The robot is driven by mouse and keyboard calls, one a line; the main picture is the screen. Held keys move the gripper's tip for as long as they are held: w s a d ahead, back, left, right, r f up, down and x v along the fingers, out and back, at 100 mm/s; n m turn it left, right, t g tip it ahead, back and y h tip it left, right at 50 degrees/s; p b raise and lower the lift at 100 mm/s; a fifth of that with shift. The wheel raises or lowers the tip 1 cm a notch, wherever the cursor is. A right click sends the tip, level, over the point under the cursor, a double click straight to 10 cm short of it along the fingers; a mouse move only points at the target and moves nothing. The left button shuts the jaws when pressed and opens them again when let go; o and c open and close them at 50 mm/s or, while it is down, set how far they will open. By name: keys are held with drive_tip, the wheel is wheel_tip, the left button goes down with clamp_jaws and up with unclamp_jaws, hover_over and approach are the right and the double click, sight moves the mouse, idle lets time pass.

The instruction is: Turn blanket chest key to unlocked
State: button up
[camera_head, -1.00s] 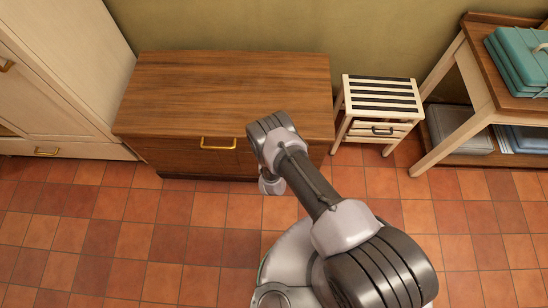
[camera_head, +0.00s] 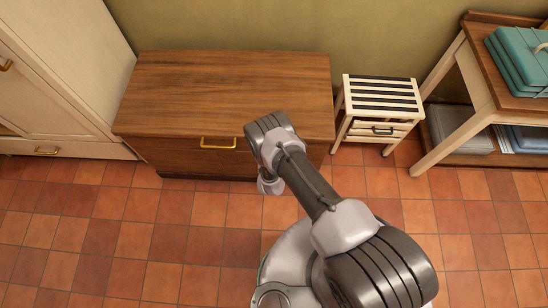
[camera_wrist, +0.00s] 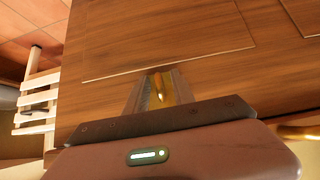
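The blanket chest (camera_head: 230,85) is a brown wooden chest against the wall, with a brass handle (camera_head: 218,143) on its front. In the wrist view its panelled front (camera_wrist: 180,35) fills most of the picture. A small brass piece, apparently the key (camera_wrist: 158,84), shows between the close-set fingers of my gripper (camera_wrist: 160,88), which look shut on it. The key's lock position is hard to read, as the fingers cover much of it. In the head view my wrist is in front of the right part of the chest front, and it hides the fingers and key.
A small slatted stool (camera_head: 382,97) with a drawer stands right of the chest. A table (camera_head: 480,80) with teal boxes (camera_head: 520,60) is further right. A cream wardrobe (camera_head: 60,80) stands at the left. The tiled floor (camera_head: 130,235) in front is clear.

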drive_tip(key=p+v, duration=0.8)
drive_tip(key=v, duration=0.9)
drive_tip(key=shift+a+r, duration=0.1)
drive_tip(key=shift+r, duration=0.05)
